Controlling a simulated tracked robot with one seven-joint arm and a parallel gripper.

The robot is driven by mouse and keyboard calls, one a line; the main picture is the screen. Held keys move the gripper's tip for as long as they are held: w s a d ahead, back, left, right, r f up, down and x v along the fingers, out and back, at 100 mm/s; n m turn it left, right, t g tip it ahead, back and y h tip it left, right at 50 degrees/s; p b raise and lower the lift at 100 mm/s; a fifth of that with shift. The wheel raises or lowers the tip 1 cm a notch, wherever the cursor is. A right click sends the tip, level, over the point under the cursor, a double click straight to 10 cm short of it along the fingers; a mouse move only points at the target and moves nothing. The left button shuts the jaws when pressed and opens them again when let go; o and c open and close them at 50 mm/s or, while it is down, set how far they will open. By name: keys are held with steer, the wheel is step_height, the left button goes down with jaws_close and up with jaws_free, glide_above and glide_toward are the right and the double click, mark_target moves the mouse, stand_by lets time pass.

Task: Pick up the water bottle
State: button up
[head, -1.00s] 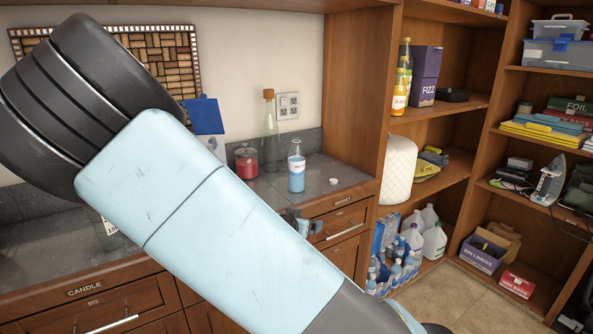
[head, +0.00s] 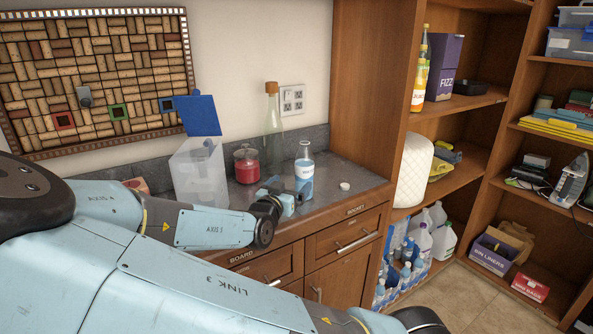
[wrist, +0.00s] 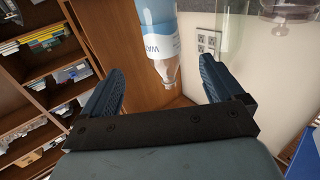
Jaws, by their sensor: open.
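The water bottle (head: 304,178), clear with a blue-and-white label, stands upright on the counter near its front edge. My gripper (head: 285,199) is just left of the bottle, low near its base in the head view. In the wrist view the picture is upside down, and the bottle (wrist: 158,32) hangs from the top edge with its neck between the two fingers. My gripper (wrist: 162,72) is open there, with a gap on both sides of the neck. The bottle's base is cut off in the wrist view.
Left of the bottle on the counter (head: 345,172) are a red-filled jar (head: 247,168), a tall corked glass bottle (head: 273,125) and a clear bin with a blue lid (head: 200,172). A small white lid (head: 345,186) lies to the right. A wooden shelf wall (head: 365,90) rises at the right.

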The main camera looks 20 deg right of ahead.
mark_target(306, 164)
steer(key=shift+r+x, duration=0.2)
steer(key=shift+x, duration=6.75)
steer(key=shift+w+a, duration=0.1)
steer(key=shift+c, duration=0.2)
steer(key=c, duration=1.2)
